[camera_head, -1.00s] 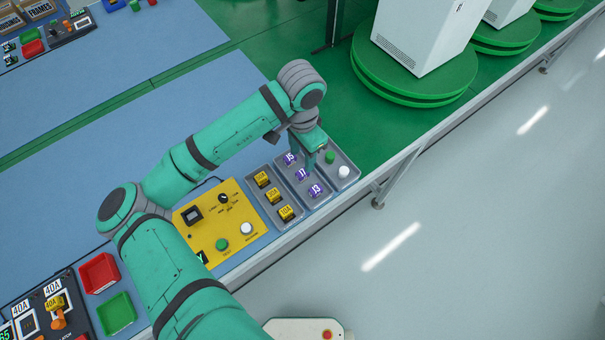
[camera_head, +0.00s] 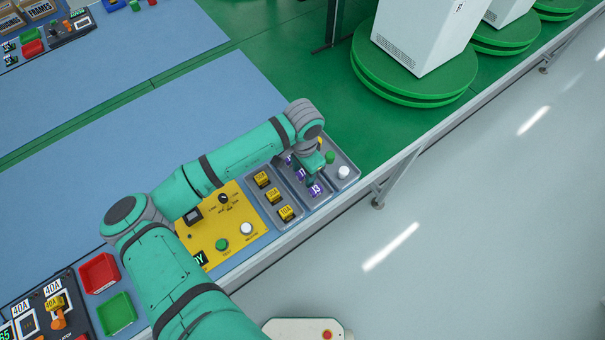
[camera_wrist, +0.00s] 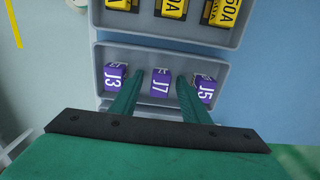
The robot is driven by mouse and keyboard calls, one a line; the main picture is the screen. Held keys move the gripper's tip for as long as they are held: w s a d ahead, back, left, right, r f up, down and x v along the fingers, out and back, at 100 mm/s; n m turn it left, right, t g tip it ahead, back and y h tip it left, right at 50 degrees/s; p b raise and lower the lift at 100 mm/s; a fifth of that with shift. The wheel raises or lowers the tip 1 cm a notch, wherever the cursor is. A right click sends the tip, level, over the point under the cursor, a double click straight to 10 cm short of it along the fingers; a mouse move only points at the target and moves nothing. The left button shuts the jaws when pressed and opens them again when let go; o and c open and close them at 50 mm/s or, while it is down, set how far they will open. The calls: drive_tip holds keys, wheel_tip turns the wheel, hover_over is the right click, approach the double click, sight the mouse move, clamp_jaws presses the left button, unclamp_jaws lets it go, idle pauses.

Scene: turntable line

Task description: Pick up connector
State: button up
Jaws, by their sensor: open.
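Purple connectors sit in a grey tray (camera_wrist: 225,58). In the wrist view they are J3 (camera_wrist: 115,77), J7 (camera_wrist: 160,84) and J5 (camera_wrist: 205,88). My gripper (camera_wrist: 158,84) is open, with its two green fingers on either side of J7; contact cannot be told. The right finger lies between J7 and J5, the left between J3 and J7. In the head view my gripper (camera_head: 309,178) is low over the connector tray, and J3 (camera_head: 316,190) shows in front while the others are partly hidden.
A tray of yellow fuses (camera_head: 272,194) stands beside the connector tray. A yellow tester panel (camera_head: 238,215) is further left. A tray with a green and a white knob (camera_head: 343,172) is to the right. The table's front edge is close by.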

clamp_jaws()
idle(0.4)
